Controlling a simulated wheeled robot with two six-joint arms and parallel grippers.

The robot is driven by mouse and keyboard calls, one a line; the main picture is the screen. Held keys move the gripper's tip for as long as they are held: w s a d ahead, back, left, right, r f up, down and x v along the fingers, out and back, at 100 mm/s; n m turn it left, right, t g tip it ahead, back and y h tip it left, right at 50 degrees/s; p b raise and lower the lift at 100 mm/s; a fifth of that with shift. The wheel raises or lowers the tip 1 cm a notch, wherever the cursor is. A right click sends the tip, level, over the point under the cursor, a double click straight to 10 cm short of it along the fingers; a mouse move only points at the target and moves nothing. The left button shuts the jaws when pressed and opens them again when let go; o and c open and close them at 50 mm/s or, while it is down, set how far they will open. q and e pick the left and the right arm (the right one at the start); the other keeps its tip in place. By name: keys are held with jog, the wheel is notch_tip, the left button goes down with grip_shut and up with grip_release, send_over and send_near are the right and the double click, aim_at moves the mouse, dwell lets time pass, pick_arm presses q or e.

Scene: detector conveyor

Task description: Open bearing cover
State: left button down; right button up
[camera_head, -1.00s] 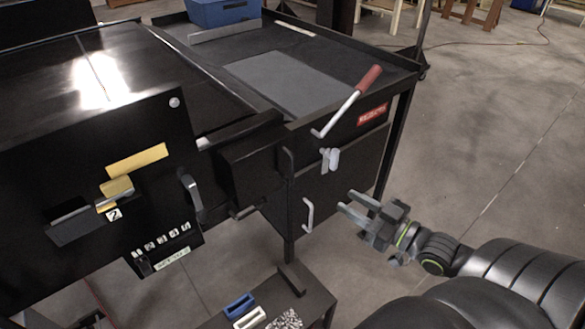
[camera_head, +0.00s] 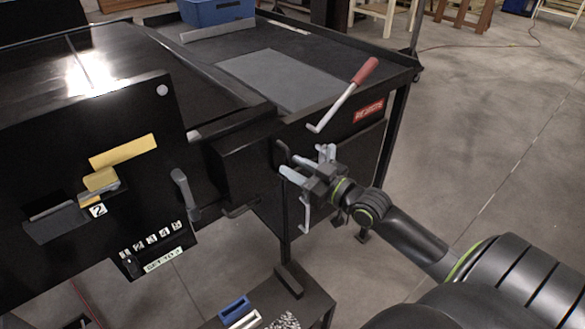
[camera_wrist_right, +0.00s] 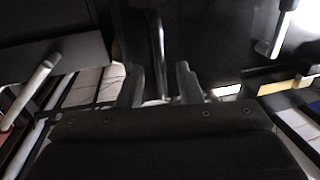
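The bearing cover appears to be the black box-like housing (camera_head: 237,165) on the side of the machine, with a dark upright handle (camera_head: 282,151) at its right edge. My right gripper (camera_head: 305,166) is beside this handle, its light grey fingers pointing at it. In the right wrist view, the gripper (camera_wrist_right: 160,78) is open, and a dark vertical bar (camera_wrist_right: 156,45), apparently the handle, stands ahead, between the lines of the two fingers. Contact cannot be made out. My left gripper is not in view.
A red-gripped crank lever (camera_head: 345,95) rises above the gripper. A cabinet door handle (camera_head: 306,212) hangs just below it. A low table (camera_head: 318,298) with small parts is below. Open floor lies right.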

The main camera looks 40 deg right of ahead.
jog(key=shift+w+a, duration=0.2)
jog(key=shift+w, duration=0.4)
jog(key=shift+c, duration=0.2)
grip_shut()
